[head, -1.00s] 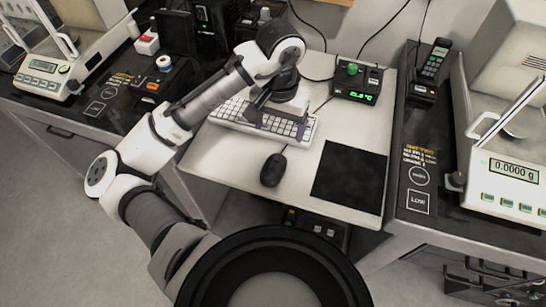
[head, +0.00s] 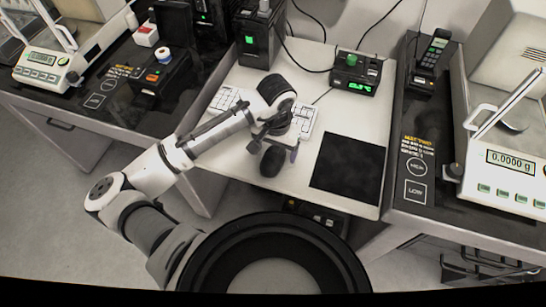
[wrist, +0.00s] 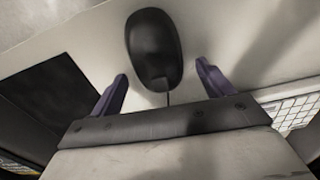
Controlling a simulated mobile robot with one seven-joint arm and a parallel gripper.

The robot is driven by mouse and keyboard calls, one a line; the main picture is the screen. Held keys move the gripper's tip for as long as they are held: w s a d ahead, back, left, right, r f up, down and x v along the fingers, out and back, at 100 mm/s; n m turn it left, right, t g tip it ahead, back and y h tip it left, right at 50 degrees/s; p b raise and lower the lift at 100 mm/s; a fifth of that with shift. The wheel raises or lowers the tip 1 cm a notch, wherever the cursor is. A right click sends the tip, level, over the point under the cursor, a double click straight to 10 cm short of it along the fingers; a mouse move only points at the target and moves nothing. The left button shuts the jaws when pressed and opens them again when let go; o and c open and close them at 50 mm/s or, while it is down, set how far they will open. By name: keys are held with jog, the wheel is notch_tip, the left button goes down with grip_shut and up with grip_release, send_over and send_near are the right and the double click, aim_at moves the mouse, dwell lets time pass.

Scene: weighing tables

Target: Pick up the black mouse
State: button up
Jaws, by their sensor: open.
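The black mouse (head: 271,161) lies on the white table, left of the black mat. In the wrist view the mouse (wrist: 154,46) lies just beyond and between the two fingertips, with its cable running back toward my gripper. My gripper (head: 273,150) is open and empty, with its purple fingers spread on either side of the mouse's near end. The open fingers also show in the wrist view (wrist: 161,72). I cannot tell the exact height of the fingers above the table.
A white keyboard (head: 226,100) lies behind my gripper, partly hidden by my arm. A black mat (head: 349,167) lies to the right. A black device with a green display (head: 355,75) stands at the back. Balances stand on the side tables, one at the right (head: 508,185).

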jog(key=shift+f, duration=0.25)
jog(key=c, duration=1.1)
